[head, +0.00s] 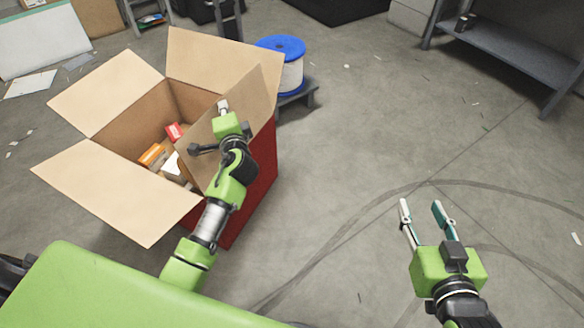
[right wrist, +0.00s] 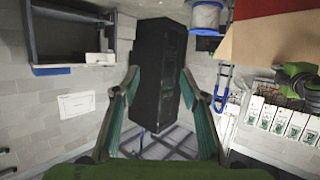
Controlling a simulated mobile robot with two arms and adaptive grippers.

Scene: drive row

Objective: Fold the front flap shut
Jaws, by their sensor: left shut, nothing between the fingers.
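An open cardboard box (head: 250,190) with a red outer side stands on the floor at left in the head view. Its near-left flap (head: 115,190) and far-left flap (head: 105,92) spread outward; its back flap (head: 220,62) is raised. Its right flap (head: 255,105) stands up, tilted, partly hidden behind my left arm. I cannot tell which is the front flap. My left gripper (head: 223,104) is shut and empty, overlapping the right flap in the picture; contact is unclear. My right gripper (head: 422,205) is open and empty over bare floor, well right of the box.
Small red, orange and white packages (head: 152,156) lie inside the box. A blue-and-white spool (head: 290,70) on a low dark stand is close behind the box. A grey metal shelf (head: 510,50) stands at upper right. The floor between box and shelf is mostly clear.

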